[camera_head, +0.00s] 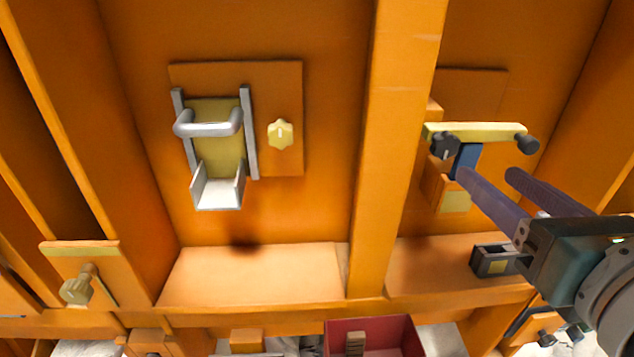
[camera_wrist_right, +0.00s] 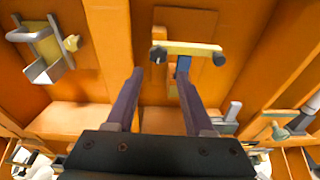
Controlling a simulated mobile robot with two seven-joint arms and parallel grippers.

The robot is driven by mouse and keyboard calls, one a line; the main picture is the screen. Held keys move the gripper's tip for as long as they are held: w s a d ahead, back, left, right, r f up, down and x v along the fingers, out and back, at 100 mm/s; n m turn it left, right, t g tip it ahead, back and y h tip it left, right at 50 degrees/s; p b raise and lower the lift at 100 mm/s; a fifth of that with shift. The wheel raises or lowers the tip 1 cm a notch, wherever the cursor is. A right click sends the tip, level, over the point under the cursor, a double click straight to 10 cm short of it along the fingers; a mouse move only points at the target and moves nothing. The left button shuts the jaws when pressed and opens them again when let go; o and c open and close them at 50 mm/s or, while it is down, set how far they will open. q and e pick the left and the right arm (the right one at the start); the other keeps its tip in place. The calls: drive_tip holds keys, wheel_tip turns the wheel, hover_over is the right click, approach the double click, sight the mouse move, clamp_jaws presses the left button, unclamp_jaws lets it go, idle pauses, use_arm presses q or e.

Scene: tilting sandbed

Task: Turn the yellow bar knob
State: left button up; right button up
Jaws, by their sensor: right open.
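The yellow bar knob (camera_head: 480,130) is a flat yellow bar with dark round ends, standing off an orange panel right of the upright beam. A blue stem (camera_head: 466,157) shows below the bar. It also shows in the right wrist view (camera_wrist_right: 195,48), ahead of the fingers. My right gripper (camera_head: 487,173) comes in from the lower right, its two purple fingers apart and empty. In the head view its fingertips lie just below the bar, one overlapping the stem. In the right wrist view the gripper (camera_wrist_right: 160,76) has clear space between its fingers. My left gripper is out of view.
A small yellow knob (camera_head: 281,134) and a grey-handled slide (camera_head: 210,130) are on a panel left of the upright beam (camera_head: 400,150). A small dark box (camera_head: 492,262) sits under my right gripper. A red bin (camera_head: 385,331) is at the bottom.

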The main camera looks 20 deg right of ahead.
sight(448, 146)
drive_tip(key=shift+n, duration=0.3)
drive_tip(key=p+x, duration=0.1)
drive_tip(key=x, duration=0.9)
drive_tip(key=shift+a, duration=0.15)
clamp_jaws()
